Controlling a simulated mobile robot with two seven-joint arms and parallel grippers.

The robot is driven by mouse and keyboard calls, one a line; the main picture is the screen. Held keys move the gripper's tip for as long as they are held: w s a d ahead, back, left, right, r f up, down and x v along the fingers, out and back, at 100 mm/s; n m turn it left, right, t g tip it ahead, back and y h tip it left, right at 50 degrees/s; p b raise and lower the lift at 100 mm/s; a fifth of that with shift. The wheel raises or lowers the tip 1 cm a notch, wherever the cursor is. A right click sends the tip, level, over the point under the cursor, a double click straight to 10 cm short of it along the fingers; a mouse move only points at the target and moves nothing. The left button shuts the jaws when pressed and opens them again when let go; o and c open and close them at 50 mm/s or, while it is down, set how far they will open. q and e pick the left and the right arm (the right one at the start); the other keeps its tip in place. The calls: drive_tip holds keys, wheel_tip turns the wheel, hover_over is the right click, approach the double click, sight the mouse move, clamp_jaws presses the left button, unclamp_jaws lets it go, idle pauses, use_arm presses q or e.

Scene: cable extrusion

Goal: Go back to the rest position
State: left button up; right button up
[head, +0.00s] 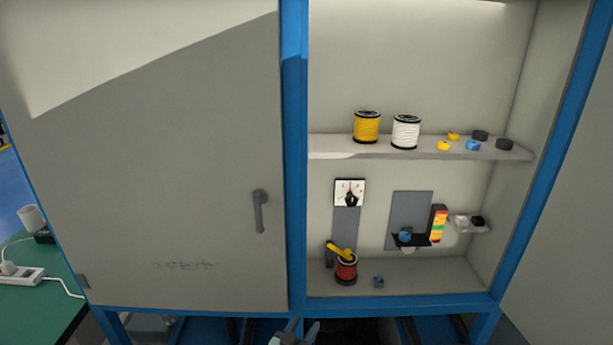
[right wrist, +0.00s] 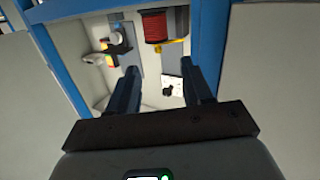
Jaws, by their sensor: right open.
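My right gripper (head: 297,335) shows at the bottom middle of the head view, below the cabinet's front edge. Its two fingers also show apart in the right wrist view (right wrist: 165,85), with nothing between them. The gripper is open and clear of the cabinet's contents. My left gripper is not in view. A red spool (head: 346,270) stands on the cabinet floor with a yellow part (head: 341,251) over it. The red spool also appears in the right wrist view (right wrist: 162,26).
The blue-framed cabinet has a closed left door (head: 160,180) and an open right side. A shelf (head: 420,147) holds a yellow spool (head: 367,127), a white spool (head: 406,132) and several small caps. A dial panel (head: 349,193) is on the back wall. A green table (head: 40,290) stands left.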

drive_tip(key=d+f+n+g+y, duration=0.2)
drive_tip(key=d+f+y, duration=0.1)
drive_tip(key=d+f, duration=0.55)
drive_tip(key=s+d+f+g+y, duration=0.4)
drive_tip(key=s+f+g, duration=0.1)
drive_tip(key=s+f, duration=0.85)
drive_tip(key=s+f+g+y, duration=0.1)
drive_tip(key=s+g, duration=0.2)
drive_tip(key=s, duration=0.6)
drive_tip(key=s+d+f+m+g+y, duration=0.1)
drive_tip(key=s+g+y, duration=0.1)
drive_tip(key=s, duration=0.8)
drive_tip(key=s+f+g+y, duration=0.1)
drive_tip(key=s+g, duration=0.3)
drive_tip(key=s, duration=0.6)
drive_tip(key=shift+d+f+y, duration=0.15)
drive_tip(key=shift+y, duration=0.15)
